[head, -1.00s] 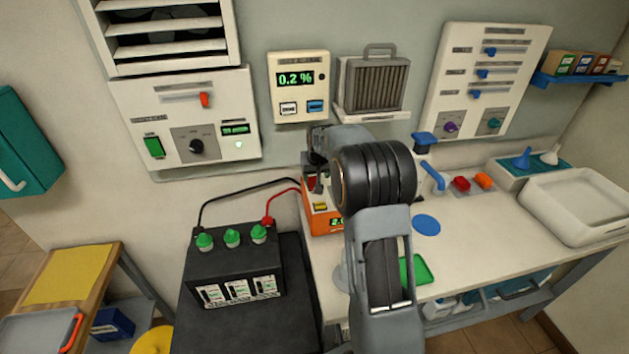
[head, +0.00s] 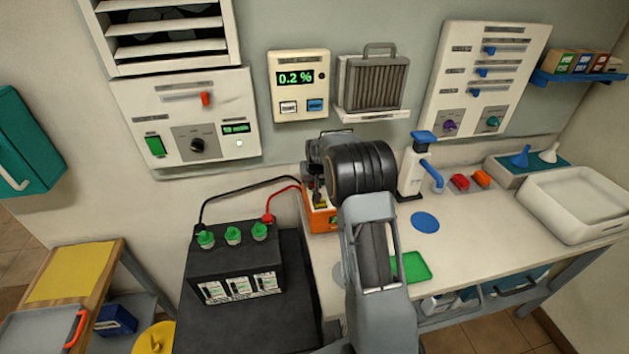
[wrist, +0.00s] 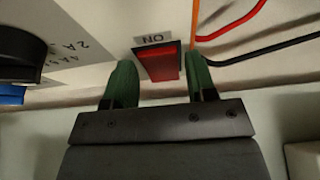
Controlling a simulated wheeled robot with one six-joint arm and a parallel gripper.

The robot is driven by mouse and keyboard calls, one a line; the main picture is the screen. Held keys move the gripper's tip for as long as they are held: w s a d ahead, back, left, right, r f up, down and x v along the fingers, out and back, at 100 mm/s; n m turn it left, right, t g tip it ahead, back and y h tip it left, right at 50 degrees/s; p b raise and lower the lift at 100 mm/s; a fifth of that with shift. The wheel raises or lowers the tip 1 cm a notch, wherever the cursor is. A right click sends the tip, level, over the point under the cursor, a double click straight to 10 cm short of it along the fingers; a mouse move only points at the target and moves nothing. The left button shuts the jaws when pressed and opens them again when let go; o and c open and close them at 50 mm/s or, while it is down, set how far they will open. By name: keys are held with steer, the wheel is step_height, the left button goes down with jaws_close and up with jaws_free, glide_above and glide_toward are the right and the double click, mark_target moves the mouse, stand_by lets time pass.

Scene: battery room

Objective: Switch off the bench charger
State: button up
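The bench charger (head: 318,222) is an orange box on the bench beside the black battery in the head view, mostly hidden by my arm. In the wrist view its pale face (wrist: 95,35) shows upside down, with a dark knob (wrist: 20,55). Its red rocker switch (wrist: 160,63) sits under an upside-down ON label. My gripper (wrist: 161,62) has its two green-tipped fingers apart, one on each side of the switch in the picture, with nothing held. I cannot tell whether a finger touches the switch. The fingertips are hard to make out in the head view.
A black battery (head: 235,262) with green caps stands left, with red (head: 285,194) and black (head: 215,193) leads running to the charger. A white pump bottle (head: 411,170) and blue disc (head: 425,222) are to the right. A wall panel (head: 190,115) hangs behind.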

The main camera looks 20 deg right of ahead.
steer(key=c, duration=0.6)
steer(key=shift+w+r+g+p, duration=0.15)
steer(key=shift+r+g+p, duration=0.3)
steer(key=shift+p, duration=0.55)
steer(key=shift+c, duration=0.2)
steer(key=shift+w+d+g+p, duration=0.1)
steer(key=shift+w+g+p, duration=0.1)
steer(key=shift+g+p, duration=0.6)
steer(key=shift+f+g, duration=0.15)
steer(key=shift+g, duration=0.1)
steer(key=o, duration=0.9)
steer(key=r+b, duration=0.1)
steer(key=r, duration=0.3)
steer(key=s+r, duration=0.1)
steer(key=r, duration=0.4)
steer(key=r+b, duration=0.1)
steer(key=r, duration=0.3)
steer(key=shift+s+a+r+b, duration=0.2)
steer(key=shift+s+r+b, duration=0.1)
steer(key=shift+s, duration=0.1)
